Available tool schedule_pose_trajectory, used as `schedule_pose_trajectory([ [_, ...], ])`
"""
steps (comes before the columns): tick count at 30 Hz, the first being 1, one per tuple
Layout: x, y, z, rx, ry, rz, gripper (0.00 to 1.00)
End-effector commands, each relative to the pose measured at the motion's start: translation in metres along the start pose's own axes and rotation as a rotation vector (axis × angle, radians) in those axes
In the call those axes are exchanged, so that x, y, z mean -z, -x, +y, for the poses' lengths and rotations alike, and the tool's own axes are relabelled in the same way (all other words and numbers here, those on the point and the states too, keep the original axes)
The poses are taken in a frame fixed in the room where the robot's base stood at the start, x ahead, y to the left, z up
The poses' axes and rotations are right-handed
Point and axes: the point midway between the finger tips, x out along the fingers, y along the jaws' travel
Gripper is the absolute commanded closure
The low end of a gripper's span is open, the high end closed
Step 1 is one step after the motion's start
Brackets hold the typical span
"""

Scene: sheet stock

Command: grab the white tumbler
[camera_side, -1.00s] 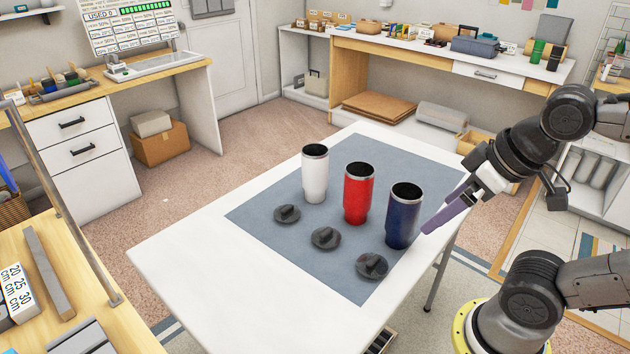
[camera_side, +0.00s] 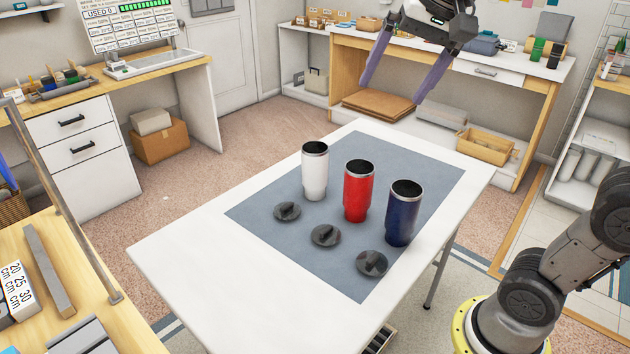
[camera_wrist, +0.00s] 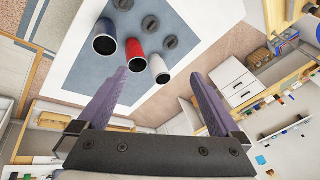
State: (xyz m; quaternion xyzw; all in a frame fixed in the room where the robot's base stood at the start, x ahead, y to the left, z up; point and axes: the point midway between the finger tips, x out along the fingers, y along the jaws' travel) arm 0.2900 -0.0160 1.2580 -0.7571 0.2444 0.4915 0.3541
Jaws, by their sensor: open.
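The white tumbler (camera_side: 315,172) stands upright and open-topped on the grey mat (camera_side: 262,216), leftmost of three in the side view. The red tumbler (camera_side: 358,192) stands beside it, and the dark blue tumbler (camera_side: 404,214) is at the right. My gripper (camera_side: 389,97) is open and empty, raised well above the table and apart from all the tumblers. In the wrist view, the white tumbler (camera_wrist: 158,66) shows between the purple fingers of my gripper (camera_wrist: 165,78), beyond their tips, with the red tumbler (camera_wrist: 135,58) and blue tumbler (camera_wrist: 105,38) to its left.
Three dark lids, (camera_side: 287,212), (camera_side: 326,236) and (camera_side: 371,264), lie on the mat in front of the tumblers. The white table (camera_side: 190,262) is bare at its left end. A shelf bench (camera_side: 400,50) stands behind.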

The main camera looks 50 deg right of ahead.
Motion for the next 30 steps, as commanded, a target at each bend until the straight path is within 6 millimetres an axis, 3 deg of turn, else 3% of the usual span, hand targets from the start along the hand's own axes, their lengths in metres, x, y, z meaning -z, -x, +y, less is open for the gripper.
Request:
schedule_pose_trajectory([
  [3, 0.037, -0.007, -0.030, -0.035, -0.129, -0.017, 0.00],
  [8, 0.083, -0.026, -0.061, -0.080, -0.283, -0.034, 0.00],
  [14, 0.134, -0.072, -0.088, -0.144, -0.445, -0.054, 0.00],
  [20, 0.179, -0.138, -0.099, -0.212, -0.566, -0.075, 0.00],
  [24, 0.203, -0.195, -0.096, -0.261, -0.612, -0.094, 0.00],
  [30, 0.220, -0.270, -0.078, -0.329, -0.641, -0.129, 0.00],
])
